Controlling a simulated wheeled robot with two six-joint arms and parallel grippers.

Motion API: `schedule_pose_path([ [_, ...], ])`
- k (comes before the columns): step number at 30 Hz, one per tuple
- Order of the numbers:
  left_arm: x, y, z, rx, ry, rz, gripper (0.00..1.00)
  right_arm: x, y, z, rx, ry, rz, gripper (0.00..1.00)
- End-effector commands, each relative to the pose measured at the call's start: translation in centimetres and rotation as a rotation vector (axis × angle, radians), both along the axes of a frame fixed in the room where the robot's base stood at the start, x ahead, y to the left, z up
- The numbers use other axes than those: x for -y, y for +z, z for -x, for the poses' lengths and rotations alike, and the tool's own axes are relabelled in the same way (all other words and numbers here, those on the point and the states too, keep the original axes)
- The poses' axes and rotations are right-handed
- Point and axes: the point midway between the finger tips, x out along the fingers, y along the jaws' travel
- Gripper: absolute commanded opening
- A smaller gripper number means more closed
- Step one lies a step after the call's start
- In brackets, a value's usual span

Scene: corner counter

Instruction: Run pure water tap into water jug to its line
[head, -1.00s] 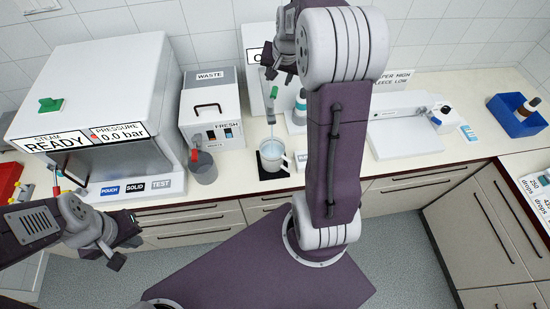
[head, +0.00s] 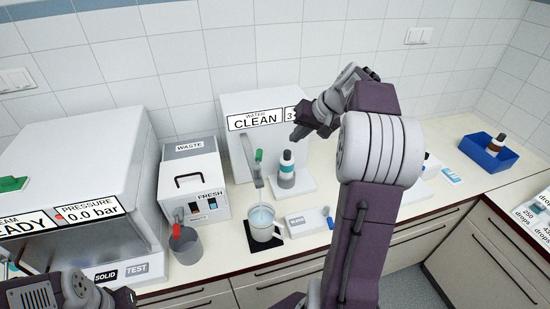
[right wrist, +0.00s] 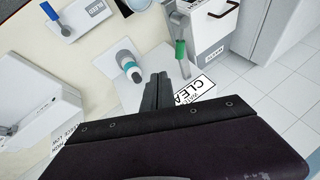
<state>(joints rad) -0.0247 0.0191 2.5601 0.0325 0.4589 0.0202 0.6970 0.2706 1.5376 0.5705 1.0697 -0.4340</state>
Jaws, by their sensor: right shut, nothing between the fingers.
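The white water jug (head: 262,232) stands upright on a black mat (head: 284,243) under the pure water tap (head: 256,178), with pale blue water inside. Its fill line is too small to make out. A pale streak shows under the spout; I cannot tell whether water runs. The tap's green lever (head: 258,156) also shows in the right wrist view (right wrist: 180,49). My right gripper (head: 298,134) is shut and empty, right of the lever, above a bottle; its fingers show in the right wrist view (right wrist: 158,92). My left gripper (head: 124,298) is at the bottom left, partly cut off.
The white CLEAN water unit (head: 236,108) stands behind the tap. A capped bottle (head: 287,170) stands right of the tap. Left are a WASTE and FRESH box (head: 190,165), a grey cup (head: 187,247) and a steam unit (head: 90,140). A blue bin (head: 487,155) is far right.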

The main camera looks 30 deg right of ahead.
Motion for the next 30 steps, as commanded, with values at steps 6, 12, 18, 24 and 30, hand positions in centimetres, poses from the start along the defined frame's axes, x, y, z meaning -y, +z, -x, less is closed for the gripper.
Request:
schedule_pose_path([
  [6,0.0,0.6,0.0,0.001,0.0,0.0,0.0,-0.5,-1.3,-0.9,-0.004,0.004,-0.003,0.0],
  [12,0.0,1.7,0.0,0.0,0.0,0.0,0.0,-1.2,-4.8,-3.2,-0.006,0.003,-0.004,0.0],
  [18,0.0,2.7,0.0,0.001,0.0,0.0,0.0,-2.0,-8.4,-5.4,-0.007,0.002,-0.001,0.0],
  [24,0.0,4.3,0.0,0.0,0.0,0.0,0.0,-4.5,-8.6,-6.9,-0.004,0.003,0.0,0.0],
  [30,0.0,4.5,0.0,0.0,0.0,0.0,0.0,-5.1,-9.0,-7.4,-0.003,0.0,0.001,0.0],
])
